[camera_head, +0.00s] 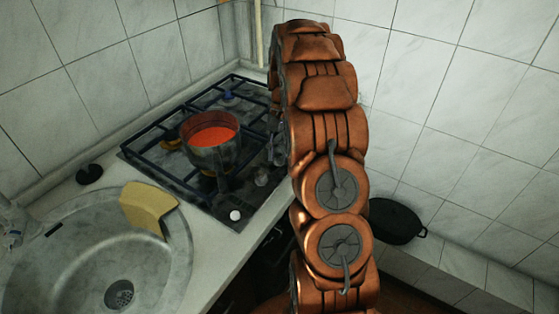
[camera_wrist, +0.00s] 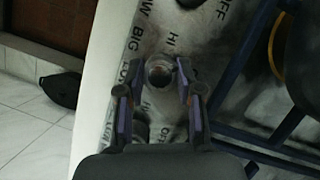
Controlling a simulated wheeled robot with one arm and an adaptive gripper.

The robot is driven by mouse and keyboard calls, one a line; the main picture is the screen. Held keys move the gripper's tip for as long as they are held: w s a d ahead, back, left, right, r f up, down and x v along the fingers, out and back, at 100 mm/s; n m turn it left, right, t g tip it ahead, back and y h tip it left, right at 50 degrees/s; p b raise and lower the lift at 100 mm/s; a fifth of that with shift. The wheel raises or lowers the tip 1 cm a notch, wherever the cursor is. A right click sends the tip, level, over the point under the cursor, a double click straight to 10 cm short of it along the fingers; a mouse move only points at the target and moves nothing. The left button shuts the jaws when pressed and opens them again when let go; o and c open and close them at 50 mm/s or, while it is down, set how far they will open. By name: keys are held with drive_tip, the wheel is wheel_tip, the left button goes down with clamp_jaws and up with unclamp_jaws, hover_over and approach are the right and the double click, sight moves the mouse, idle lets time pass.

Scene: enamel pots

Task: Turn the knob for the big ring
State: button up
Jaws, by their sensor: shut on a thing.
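My gripper (camera_wrist: 158,66) is shut on a round, shiny stove knob (camera_wrist: 159,76) in the wrist view, with one finger on each side of it. The printed word BIG shows on the panel just up and left of this knob. HI, LOW and OFF marks are printed around the knobs. The knob's pointer direction cannot be made out. Another knob (camera_wrist: 188,3) is cut off at the top edge. In the head view my arm hides most of the gripper. The gas stove (camera_head: 150,150) with dark blue grates stands left of the arm.
A pot (camera_head: 208,158) with orange-red contents stands on the stove, near the arm. A yellow cloth or board (camera_head: 148,205) lies on the sink (camera_head: 60,265) rim. A black pan (camera_head: 397,222) sits at right, behind the arm. Tiled walls close off the back.

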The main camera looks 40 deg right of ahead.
drive_tip(key=n+b, duration=0.1)
drive_tip(key=n, duration=0.1)
drive_tip(key=n+g+h+b, duration=0.1)
drive_tip(key=n, duration=0.1)
drive_tip(key=shift+a+f+n+b, duration=0.1)
drive_tip(key=shift+f+n+b, duration=0.05)
drive_tip(key=shift+n+b, duration=0.2)
drive_tip(key=shift+n+g+h+b, duration=0.3)
drive_tip(key=shift+n+h+b, duration=0.45)
drive_tip(key=shift+n, duration=1.2)
drive_tip(key=shift+h, duration=0.25)
drive_tip(key=o, duration=1.2)
drive_tip(key=shift+c, duration=0.2)
drive_tip(key=v, duration=0.7)
drive_tip(key=shift+r, duration=0.35)
